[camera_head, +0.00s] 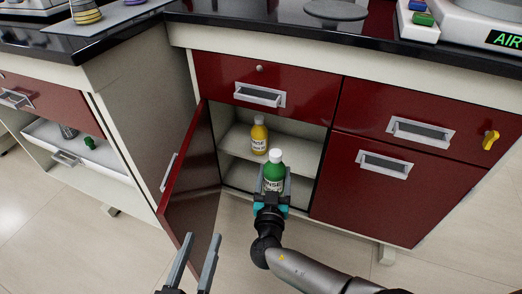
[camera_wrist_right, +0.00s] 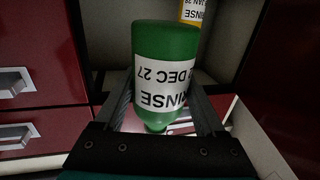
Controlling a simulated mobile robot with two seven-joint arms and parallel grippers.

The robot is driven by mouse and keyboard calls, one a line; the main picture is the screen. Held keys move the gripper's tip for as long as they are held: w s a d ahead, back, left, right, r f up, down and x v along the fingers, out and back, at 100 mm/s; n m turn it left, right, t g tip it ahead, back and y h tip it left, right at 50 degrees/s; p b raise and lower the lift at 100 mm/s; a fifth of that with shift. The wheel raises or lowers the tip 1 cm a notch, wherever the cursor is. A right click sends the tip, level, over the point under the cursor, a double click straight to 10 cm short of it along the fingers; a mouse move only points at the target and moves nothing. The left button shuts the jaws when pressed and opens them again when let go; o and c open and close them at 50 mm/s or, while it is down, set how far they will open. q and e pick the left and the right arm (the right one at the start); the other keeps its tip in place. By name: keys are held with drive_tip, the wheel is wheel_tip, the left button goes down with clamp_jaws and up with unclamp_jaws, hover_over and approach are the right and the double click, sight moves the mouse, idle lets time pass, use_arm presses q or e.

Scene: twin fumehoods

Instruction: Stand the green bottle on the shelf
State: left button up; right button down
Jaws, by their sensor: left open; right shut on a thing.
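The green bottle (camera_head: 273,175), with a white cap and a white label, is upright between the fingers of my right gripper (camera_head: 272,182) at the open front of the cabinet. My right gripper is shut on it. In the right wrist view the bottle (camera_wrist_right: 166,75) sits between both fingers, its label upside down in that picture. The cabinet shelf (camera_head: 235,143) is behind the bottle, and a yellow bottle (camera_head: 259,137) stands on it. My left gripper (camera_head: 203,245) is open and empty, low in front of the open cabinet door.
The red cabinet door (camera_head: 192,185) is swung open on the left. A drawer (camera_head: 258,85) is above the opening, and closed red drawers (camera_head: 392,180) are to the right. Shelf room to the right of the yellow bottle looks free. A black counter (camera_head: 250,28) runs above.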

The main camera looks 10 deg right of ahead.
use_arm(q)
drive_tip(key=shift+s+r, duration=0.1)
use_arm(e)
drive_tip(key=shift+s+r, duration=0.1)
